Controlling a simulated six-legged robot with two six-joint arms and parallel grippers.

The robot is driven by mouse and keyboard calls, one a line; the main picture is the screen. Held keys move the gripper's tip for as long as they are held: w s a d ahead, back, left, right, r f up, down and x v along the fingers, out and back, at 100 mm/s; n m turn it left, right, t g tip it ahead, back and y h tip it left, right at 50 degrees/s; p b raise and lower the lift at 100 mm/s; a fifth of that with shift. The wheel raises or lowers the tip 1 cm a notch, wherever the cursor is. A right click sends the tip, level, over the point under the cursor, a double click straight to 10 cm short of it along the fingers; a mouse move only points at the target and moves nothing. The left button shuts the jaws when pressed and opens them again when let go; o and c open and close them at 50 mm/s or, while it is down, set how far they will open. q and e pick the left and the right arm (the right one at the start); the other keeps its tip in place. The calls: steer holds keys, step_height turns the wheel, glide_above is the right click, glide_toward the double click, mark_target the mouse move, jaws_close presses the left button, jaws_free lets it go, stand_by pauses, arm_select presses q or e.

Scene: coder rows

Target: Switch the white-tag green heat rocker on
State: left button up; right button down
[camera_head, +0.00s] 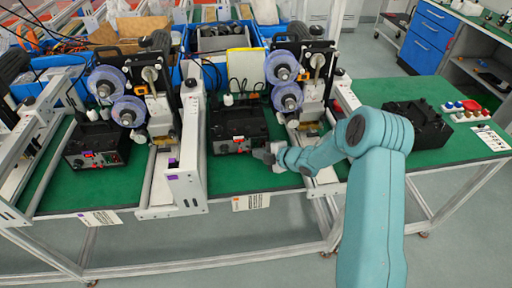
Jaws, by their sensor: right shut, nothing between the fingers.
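My right gripper (264,153) reaches in from the right, low at the front right of the middle black control box (238,124). Its fingers are shut and look empty. The fingertips are close to the box's front panel, but I cannot tell whether they touch it. Small red and pale controls show on that panel (232,147). The left black control box (97,145) also has small red and green marks on its front. The white tag and the green heat rocker are too small to make out for certain. My left gripper is not in view.
A third black box (415,122) stands at the right, near small coloured knobs (462,106). Coders with blue reels (282,67) and white frame posts (186,150) flank the middle box. Blue bins fill the back. Green tabletop (245,178) is clear in front.

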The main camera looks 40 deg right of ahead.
steer(key=shift+w+d, duration=0.15)
steer(key=shift+w, duration=0.2)
steer(key=shift+w+d, duration=0.2)
steer(key=shift+w, duration=0.1)
stand_by(0.5)
steer(key=shift+s+f, duration=0.1)
steer(key=shift+s+a+b, duration=0.2)
steer(key=shift+s+b, duration=0.1)
steer(key=shift+b, duration=0.2)
steer(key=shift+s+a, duration=0.2)
steer(key=shift+s, duration=0.1)
